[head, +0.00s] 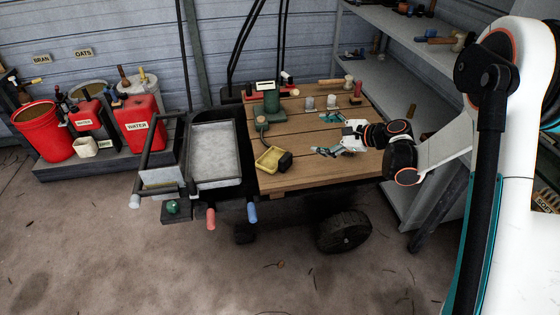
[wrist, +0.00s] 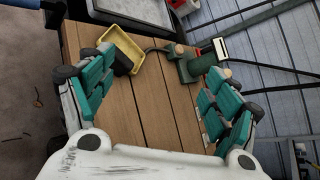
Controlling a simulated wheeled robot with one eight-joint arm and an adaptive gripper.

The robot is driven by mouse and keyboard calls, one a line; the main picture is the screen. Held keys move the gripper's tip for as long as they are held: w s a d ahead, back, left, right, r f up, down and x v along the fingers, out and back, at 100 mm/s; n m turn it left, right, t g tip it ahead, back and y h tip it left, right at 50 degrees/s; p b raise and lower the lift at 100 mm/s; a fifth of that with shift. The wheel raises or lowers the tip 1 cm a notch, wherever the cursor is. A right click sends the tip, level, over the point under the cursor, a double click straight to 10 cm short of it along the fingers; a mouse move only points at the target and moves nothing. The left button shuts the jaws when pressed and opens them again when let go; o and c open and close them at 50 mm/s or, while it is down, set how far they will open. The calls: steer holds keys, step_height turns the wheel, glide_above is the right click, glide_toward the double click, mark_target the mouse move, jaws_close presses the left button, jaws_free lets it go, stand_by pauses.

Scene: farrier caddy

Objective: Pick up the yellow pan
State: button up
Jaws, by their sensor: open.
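The yellow pan (head: 268,157) lies on the wooden top of the cart (head: 300,178), near its left front corner. A dark block sits at the pan's right end, touching or overlapping it. The yellow pan also shows in the wrist view (wrist: 122,46), ahead of my gripper and towards the left finger. My gripper (head: 322,151) is open and empty above the boards, to the right of the pan. In the wrist view, my gripper's teal finger pads (wrist: 160,100) stand wide apart with bare boards between them.
A green device (head: 271,102) with a cable stands behind the pan. Small grey cups (head: 310,103) and a mallet (head: 347,82) lie at the back. A grey metal tray (head: 214,152) adjoins on the left. Shelves (head: 400,85) rise at the right. The front boards are clear.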

step_height(320, 180, down, 9)
steer(key=w+m+y, duration=0.2)
steer(key=m, duration=0.2)
steer(key=m+t+y, duration=0.1)
steer(key=m+y, duration=0.2)
glide_toward(289, 161)
steer(key=x, duration=0.2)
steer(key=b+x, duration=0.1)
steer(key=x, duration=0.1)
steer(key=r+b+x, duration=0.1)
steer(key=shift+w+a, duration=0.15)
steer(key=shift+a, duration=0.2)
steer(key=b+x, duration=0.1)
steer(key=x, duration=0.1)
steer(key=b+x, duration=0.1)
steer(key=x, duration=0.1)
steer(key=shift+a+f+b, duration=0.25)
steer(key=shift+b, duration=0.05)
steer(key=shift+w+a+r, duration=0.1)
steer(key=shift+w+a, duration=0.15)
steer(key=shift+a, duration=0.15)
steer(key=c, duration=1.4)
